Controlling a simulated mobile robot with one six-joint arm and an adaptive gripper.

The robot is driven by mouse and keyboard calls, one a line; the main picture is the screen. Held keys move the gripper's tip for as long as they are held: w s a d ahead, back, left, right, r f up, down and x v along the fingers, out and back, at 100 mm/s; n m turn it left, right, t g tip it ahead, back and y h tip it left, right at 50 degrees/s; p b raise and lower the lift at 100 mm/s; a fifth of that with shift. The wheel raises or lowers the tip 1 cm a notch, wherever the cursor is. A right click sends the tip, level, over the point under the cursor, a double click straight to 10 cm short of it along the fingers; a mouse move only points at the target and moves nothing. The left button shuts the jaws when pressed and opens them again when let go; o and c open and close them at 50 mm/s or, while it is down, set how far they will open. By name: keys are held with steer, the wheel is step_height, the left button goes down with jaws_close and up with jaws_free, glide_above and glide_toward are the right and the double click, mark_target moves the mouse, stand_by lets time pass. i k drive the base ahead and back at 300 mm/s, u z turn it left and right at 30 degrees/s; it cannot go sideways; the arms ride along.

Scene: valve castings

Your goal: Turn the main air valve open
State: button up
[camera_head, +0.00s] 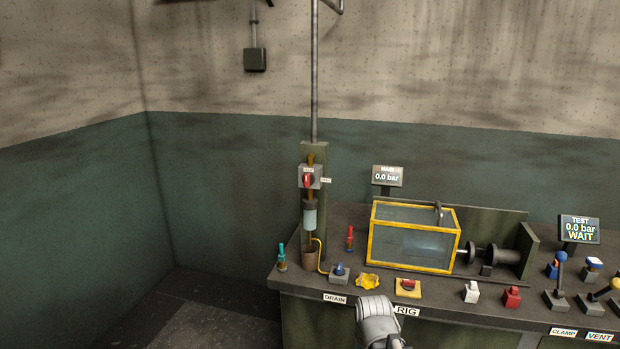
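What looks like the main air valve (308,180) is a red handle on a small grey box, fixed to an upright post (318,152) at the back left of the bench. The red handle looks roughly upright; a small white tag beside it is too small to read. The main pressure display (388,177) to its right reads 0.0 bar. A pale grey part of my arm shows at the bottom middle, in front of the bench and well below the valve. My gripper's fingers do not show.
The bench (450,311) holds a yellow-framed clear box (413,238), a red knob on a yellow plate (408,288), a yellow handwheel (368,282) and several levers at right. Floor left of the bench is clear.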

mark_target(308, 178)
steer(key=k, duration=1.3)
steer(key=u, duration=0.25)
steer(key=i, duration=0.45)
steer(key=u, duration=0.5)
steer(key=i, duration=1.05)
steer(key=z, duration=0.75)
